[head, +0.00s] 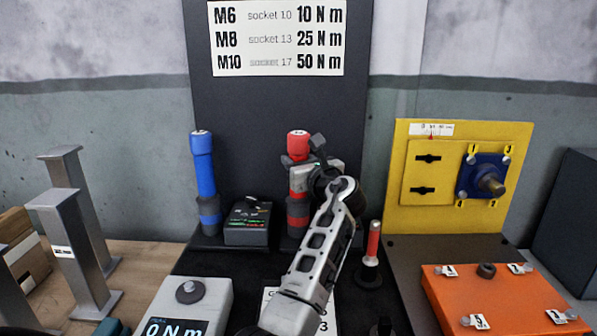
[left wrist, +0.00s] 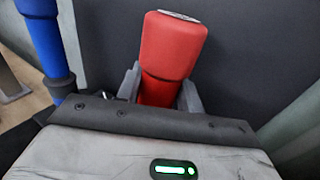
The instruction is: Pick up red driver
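The red driver (head: 298,142) stands upright in front of the dark back panel, right of a similar blue driver (head: 203,170). My left gripper (head: 300,178) is at its upper body, and my arm hides part of its lower right side. In the left wrist view the red driver (left wrist: 172,50) rises between the two grey fingers. The fingers lie against both sides of its narrower neck below the head, with no clear gap. The driver's lower part is hidden there by the gripper body. My right gripper is not in view.
A small dark box (head: 248,222) stands between the drivers. A smaller red-handled tool (head: 373,243) stands to the right. A grey display unit (head: 190,305) is in front, with a yellow panel (head: 425,210) and orange box (head: 500,300) at right. Metal posts (head: 75,250) stand at left.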

